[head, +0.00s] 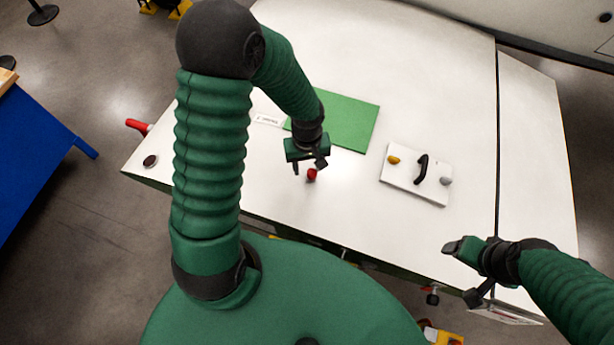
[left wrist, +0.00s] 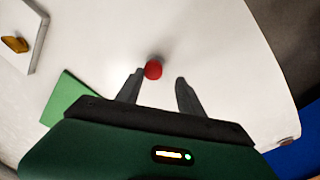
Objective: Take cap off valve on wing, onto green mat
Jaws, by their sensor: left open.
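A small red round piece (head: 312,174), which looks like the cap, stands on the white wing (head: 275,195). A valve under it cannot be made out. The red piece also shows in the left wrist view (left wrist: 153,69), near the fingertips and closer to the left-hand finger. My left gripper (head: 309,166) is open and empty, just above and beside the red piece. The green mat (head: 350,118) lies flat on the wing behind the left gripper, and its corner shows in the left wrist view (left wrist: 72,104). My right gripper (head: 463,271) is open and empty at the wing's front right.
A white plate (head: 402,184) with a yellow knob (head: 393,160), a black handle (head: 421,169) and a grey knob (head: 446,181) lies right of the mat. A paper label (head: 268,120) lies left of the mat. A dark round piece (head: 150,161) sits near the left edge.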

